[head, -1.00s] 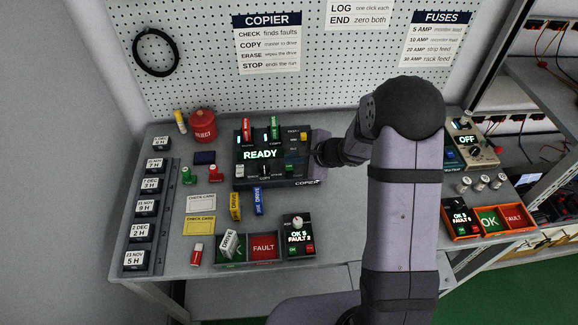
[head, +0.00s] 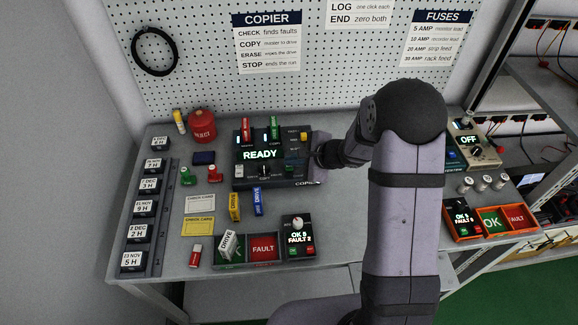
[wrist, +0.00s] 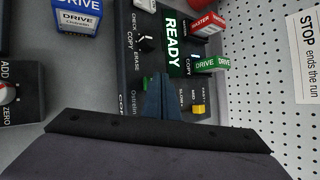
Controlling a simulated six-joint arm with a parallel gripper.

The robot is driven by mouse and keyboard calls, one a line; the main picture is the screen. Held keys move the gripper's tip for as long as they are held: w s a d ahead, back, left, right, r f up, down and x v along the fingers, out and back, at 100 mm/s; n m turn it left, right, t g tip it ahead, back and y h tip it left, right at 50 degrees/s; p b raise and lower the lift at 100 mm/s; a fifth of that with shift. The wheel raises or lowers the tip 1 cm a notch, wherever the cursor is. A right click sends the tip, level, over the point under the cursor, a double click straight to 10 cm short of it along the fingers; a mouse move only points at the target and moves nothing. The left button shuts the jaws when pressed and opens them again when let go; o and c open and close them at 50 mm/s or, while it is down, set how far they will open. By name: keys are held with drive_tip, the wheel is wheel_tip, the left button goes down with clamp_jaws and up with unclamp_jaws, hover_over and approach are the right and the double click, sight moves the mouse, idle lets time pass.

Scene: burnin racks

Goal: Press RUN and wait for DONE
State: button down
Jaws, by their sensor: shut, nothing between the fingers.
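The black copier (head: 262,184) stands at the back of the bench, its display (head: 261,155) glowing READY. A red MASTER drive (head: 246,128) and a green drive (head: 274,127) stand upright in it. My gripper (head: 312,162) is at the copier's right side, shut and empty. In the wrist view its dark fingertips (wrist: 160,92) are together over the copier face, beside a small green button (wrist: 146,83). I cannot tell whether they touch anything. The mode knob (wrist: 143,42) and a yellow speed slider (wrist: 198,109) also show. I cannot read a RUN label.
Yellow (head: 235,207) and blue (head: 257,202) drives lie in front of the copier. A white drive (head: 228,243) sits on the green OK side, beside the red FAULT tray (head: 263,247). A counter (head: 298,238) stands right of it. A red pot (head: 202,126) is at back left.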

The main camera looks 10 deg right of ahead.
sight(292, 169)
drive_tip(key=shift+f+b, duration=0.4)
drive_tip(key=shift+b, duration=0.15)
idle(0.4)
drive_tip(key=shift+r, duration=0.1)
idle(0.4)
drive_tip(key=shift+r+p, duration=0.5)
drive_tip(key=shift+r, duration=0.3)
drive_tip(key=shift+r, duration=0.1)
drive_tip(key=shift+r+p, duration=1.75)
drive_tip(key=shift+r, duration=0.65)
